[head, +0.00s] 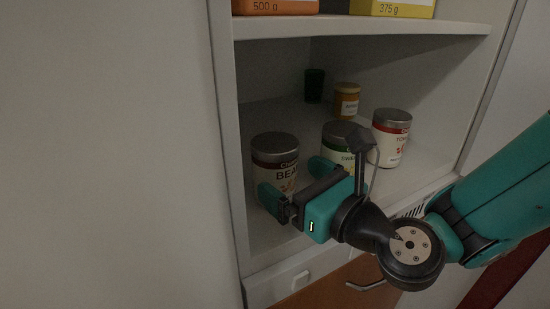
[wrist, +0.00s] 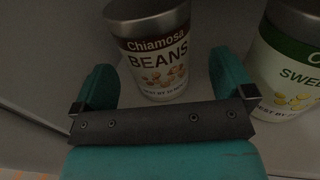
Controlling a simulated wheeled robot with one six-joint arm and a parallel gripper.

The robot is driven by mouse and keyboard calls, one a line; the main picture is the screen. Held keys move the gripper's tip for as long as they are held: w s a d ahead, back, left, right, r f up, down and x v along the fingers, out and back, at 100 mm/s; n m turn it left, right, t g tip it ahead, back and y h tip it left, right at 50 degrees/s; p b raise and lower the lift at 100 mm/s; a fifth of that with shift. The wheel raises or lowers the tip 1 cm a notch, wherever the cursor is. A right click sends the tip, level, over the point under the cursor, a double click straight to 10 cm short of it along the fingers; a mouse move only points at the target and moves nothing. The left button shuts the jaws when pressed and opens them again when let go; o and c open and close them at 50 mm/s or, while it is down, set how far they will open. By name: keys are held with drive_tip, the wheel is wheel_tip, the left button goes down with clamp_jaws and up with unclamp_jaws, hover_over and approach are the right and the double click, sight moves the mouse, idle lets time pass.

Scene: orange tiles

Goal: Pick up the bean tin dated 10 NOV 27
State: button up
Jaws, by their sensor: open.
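The bean tin (head: 274,152) stands upright on the shelf at the left, with a dark lid band and a white label. In the wrist view the tin (wrist: 155,62) reads "Chiamosa BEANS"; a "BEST BY" line runs along its lower edge, too small and dim to read surely. My gripper (head: 297,182) is open in front of the tin. In the wrist view the teal fingers of my gripper (wrist: 165,75) stand either side of its lower part, with gaps visible on both sides. Nothing is held.
A green-labelled sweetcorn tin (wrist: 290,65) stands close to the right finger; in the head view this tin (head: 340,135) is partly hidden by my arm. Further right is a red-labelled tin (head: 390,140). Behind are a small orange-lidded jar (head: 347,102) and a dark green container (head: 315,85). The cabinet wall (head: 228,150) is close left.

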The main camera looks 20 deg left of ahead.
sight(290, 180)
drive_tip(key=p+x, duration=0.3)
drive_tip(key=x, duration=0.1)
drive_tip(key=shift+s, duration=0.2)
drive_tip(key=shift+w+a+f, duration=0.25)
drive_tip(key=shift+a, duration=0.15)
drive_tip(key=shift+r, duration=0.1)
drive_tip(key=c, duration=1.2)
